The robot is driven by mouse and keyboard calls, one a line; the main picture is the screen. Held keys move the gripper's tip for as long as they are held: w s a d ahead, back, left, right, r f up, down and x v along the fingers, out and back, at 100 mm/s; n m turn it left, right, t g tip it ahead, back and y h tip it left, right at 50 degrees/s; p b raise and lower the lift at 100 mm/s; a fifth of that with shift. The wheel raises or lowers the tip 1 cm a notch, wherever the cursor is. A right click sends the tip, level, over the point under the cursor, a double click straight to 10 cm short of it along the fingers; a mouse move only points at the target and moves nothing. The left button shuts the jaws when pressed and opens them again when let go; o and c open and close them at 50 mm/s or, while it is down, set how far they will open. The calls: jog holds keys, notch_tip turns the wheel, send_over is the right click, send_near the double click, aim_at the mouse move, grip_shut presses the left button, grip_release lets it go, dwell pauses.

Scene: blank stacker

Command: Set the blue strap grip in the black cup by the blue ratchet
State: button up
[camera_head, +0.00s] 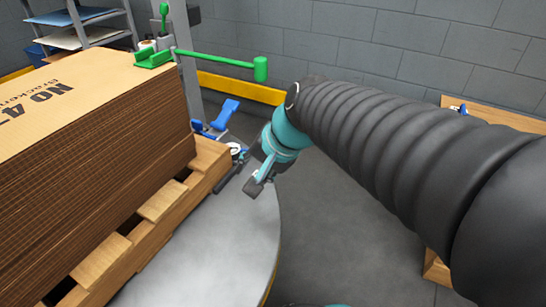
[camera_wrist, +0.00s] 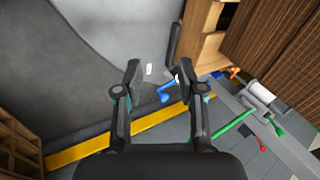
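My gripper (camera_head: 258,182) is over the edge of the round metal plate in the head view. In the wrist view my gripper (camera_wrist: 162,72) has its two fingers spread wide, with nothing clearly held between them. A blue ratchet-like lever (camera_head: 226,113) stands behind my gripper, beside the pallet. In the wrist view a blue piece (camera_wrist: 165,93) shows between the fingers, apart from them; I cannot tell whether it is the ratchet or the strap grip. A small round black-and-white thing (camera_head: 236,149) sits below the blue lever; I cannot tell whether it is the black cup.
A tall cardboard stack (camera_head: 95,125) on a wooden pallet (camera_head: 160,205) fills the left. A green lever arm (camera_head: 225,60) reaches out above the blue lever. A yellow rail (camera_head: 240,88) runs along the wall. A wooden table (camera_head: 480,110) stands right. Grey floor (camera_head: 340,220) is open below my arm.

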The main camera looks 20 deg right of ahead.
jog(key=s+d+f+n+h, duration=0.1)
jog(key=s+d+n+h, duration=0.2)
jog(key=s+d+n, duration=0.3)
jog(key=s+n, duration=0.1)
jog(key=s, duration=0.2)
jog(key=shift+s+f+h, duration=0.4)
dwell(0.5)
